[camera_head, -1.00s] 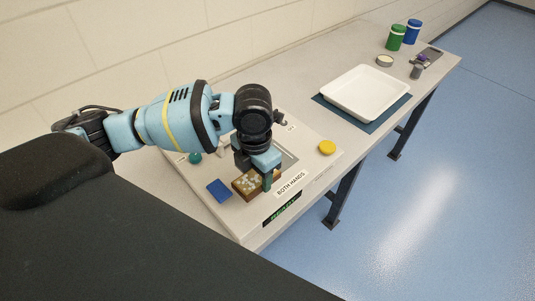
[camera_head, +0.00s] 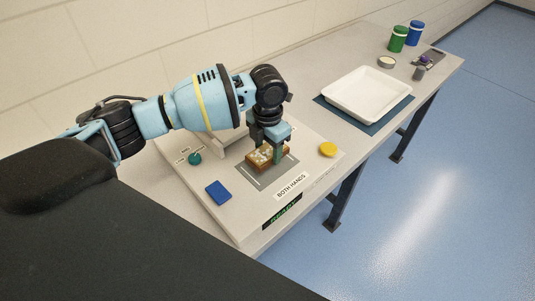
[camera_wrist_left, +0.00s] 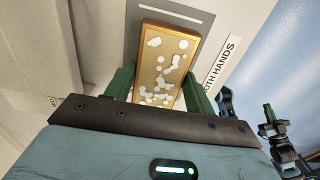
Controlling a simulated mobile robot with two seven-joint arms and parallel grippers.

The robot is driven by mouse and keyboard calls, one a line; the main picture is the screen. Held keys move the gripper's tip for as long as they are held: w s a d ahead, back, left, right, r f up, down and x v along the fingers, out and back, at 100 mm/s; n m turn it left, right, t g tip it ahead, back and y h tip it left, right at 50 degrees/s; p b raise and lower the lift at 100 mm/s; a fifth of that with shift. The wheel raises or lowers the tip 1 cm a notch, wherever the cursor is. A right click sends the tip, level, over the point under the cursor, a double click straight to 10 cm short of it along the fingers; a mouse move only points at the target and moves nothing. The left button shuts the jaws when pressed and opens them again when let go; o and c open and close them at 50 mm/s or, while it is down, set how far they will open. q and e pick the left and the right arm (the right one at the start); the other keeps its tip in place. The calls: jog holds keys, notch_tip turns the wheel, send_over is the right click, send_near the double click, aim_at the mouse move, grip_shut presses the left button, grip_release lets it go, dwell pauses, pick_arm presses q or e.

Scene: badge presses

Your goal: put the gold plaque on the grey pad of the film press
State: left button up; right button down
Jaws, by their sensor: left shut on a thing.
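The gold plaque (camera_head: 259,158), with white spots on its face, is between the green fingers of my left gripper (camera_head: 267,153), which is shut on it. In the left wrist view the plaque (camera_wrist_left: 163,62) extends forward from the fingers. The grey pad (camera_head: 252,180) of the film press (camera_head: 232,213) shows around and below the plaque; its far part shows in the wrist view (camera_wrist_left: 204,24). I cannot tell whether the plaque touches the pad. What looks like my right gripper (camera_wrist_left: 272,122) shows small at the wrist view's right edge; its jaw state is unclear.
The press has a blue square (camera_head: 218,193), a green button (camera_head: 194,158) and a yellow button (camera_head: 328,149). A white tray (camera_head: 368,93) stands on a dark mat further along the bench. Green (camera_head: 398,38) and blue (camera_head: 414,33) containers stand at the far end.

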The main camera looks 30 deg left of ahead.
aim_at(267, 152)
pick_arm(q)
jog(key=shift+f, duration=1.25)
jog(key=shift+f, duration=0.1)
jog(key=shift+f, duration=0.15)
jog(key=o, duration=1.1)
jog(key=shift+c, duration=0.2)
notch_tip(267, 152, up, 12)
jog(key=shift+r, duration=0.25)
